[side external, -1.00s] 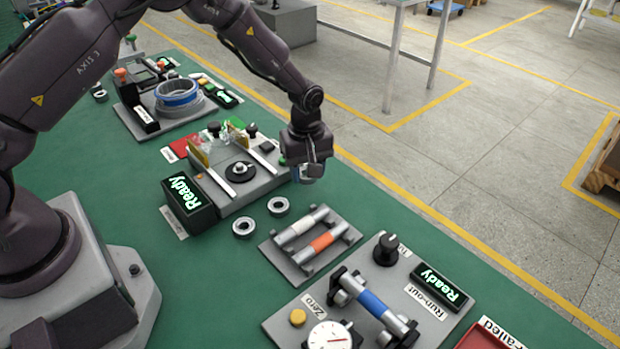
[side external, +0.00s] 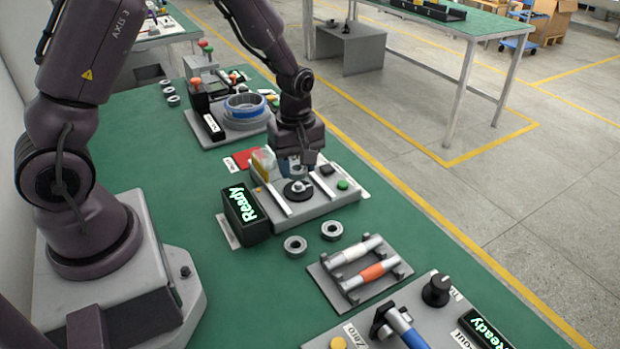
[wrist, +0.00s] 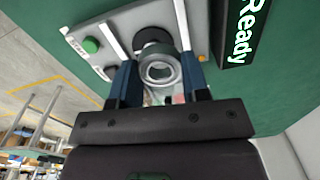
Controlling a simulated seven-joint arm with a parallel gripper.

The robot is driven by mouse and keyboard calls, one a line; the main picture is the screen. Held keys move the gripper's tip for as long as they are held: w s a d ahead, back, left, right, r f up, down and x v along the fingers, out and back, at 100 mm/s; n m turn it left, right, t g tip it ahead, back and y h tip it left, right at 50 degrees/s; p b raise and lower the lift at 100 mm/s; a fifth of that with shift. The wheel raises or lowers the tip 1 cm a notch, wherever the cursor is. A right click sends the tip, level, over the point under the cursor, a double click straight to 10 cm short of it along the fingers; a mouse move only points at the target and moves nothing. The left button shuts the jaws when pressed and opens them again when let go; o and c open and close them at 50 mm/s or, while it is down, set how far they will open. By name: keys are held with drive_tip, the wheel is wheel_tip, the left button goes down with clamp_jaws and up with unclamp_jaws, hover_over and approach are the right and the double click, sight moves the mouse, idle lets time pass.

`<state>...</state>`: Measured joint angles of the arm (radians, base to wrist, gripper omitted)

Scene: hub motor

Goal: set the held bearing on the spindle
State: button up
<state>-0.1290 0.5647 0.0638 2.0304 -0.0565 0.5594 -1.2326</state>
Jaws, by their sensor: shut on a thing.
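My gripper (side external: 297,160) is over the back part of the grey press station (side external: 330,205), close to the spindle (side external: 298,187), which stands on a black round base. In the wrist view my gripper (wrist: 160,78) has its two blue fingers shut on a grey ring-shaped bearing (wrist: 160,58). Beyond the bearing, the black round base (wrist: 152,36) is partly hidden by it, and the spindle itself is hidden there. The bearing looks apart from the spindle, but the exact height gap cannot be told.
Pale rails flank the spindle, with a clear guard (side external: 262,165) beside it. The Ready display (side external: 247,213) stands left of the station. Two loose bearings (side external: 295,246) and a rack of rollers (side external: 360,272) lie in front. A blue-ringed fixture (side external: 245,107) stands behind.

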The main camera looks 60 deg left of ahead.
sight(298, 183)
drive_tip(key=a, duration=0.1)
drive_tip(key=w+a+n, duration=0.1)
drive_tip(key=a+n, duration=0.1)
drive_tip(key=shift+w+a, duration=0.25)
drive_tip(key=shift+w, duration=0.15)
drive_tip(key=shift+w+n, duration=0.15)
drive_tip(key=shift+n, duration=0.15)
drive_tip(key=shift+f, duration=2.5)
drive_tip(key=shift+f, duration=1)
drive_tip(key=o, duration=1.4)
drive_tip(key=shift+r, duration=0.1)
drive_tip(key=shift+r, duration=3.45)
